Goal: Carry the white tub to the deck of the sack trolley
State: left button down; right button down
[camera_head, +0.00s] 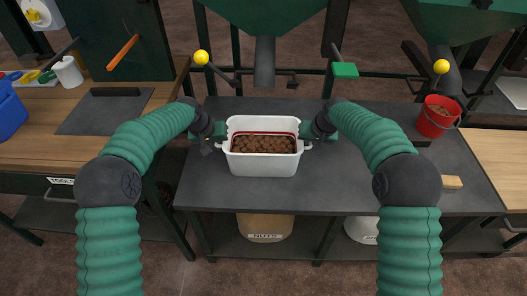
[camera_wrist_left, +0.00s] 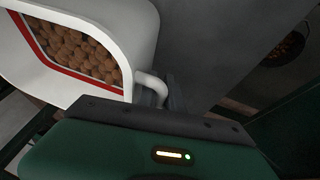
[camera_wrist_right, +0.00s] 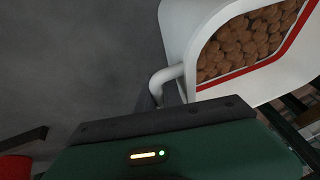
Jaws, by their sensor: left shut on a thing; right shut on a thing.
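The white tub (camera_head: 263,165) has a red inner line and is filled with brown nuts. It is upright at the front middle of the dark bench, under a hopper spout; I cannot tell whether it touches the bench top. My left gripper (camera_head: 220,146) is shut on the tub's left handle, which shows in the left wrist view (camera_wrist_left: 152,88). My right gripper (camera_head: 307,145) is shut on the right handle, which shows in the right wrist view (camera_wrist_right: 165,82). The fingertips are partly hidden behind the handles and gripper bodies. No sack trolley can be made out.
The hopper spout (camera_head: 264,62) hangs just behind the tub. A red bucket (camera_head: 436,116) stands at the bench's right, near a wooden block (camera_head: 452,182). A sack marked NUTS (camera_head: 265,226) sits below. The dark bench top (camera_head: 350,190) is clear beside the tub.

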pick_arm(q)
jog(key=shift+a+r, duration=0.1)
jog(key=shift+r, duration=0.05)
pick_arm(e)
jog(key=shift+w+d+r, duration=0.1)
jog(key=shift+d, duration=0.05)
dwell(0.4)
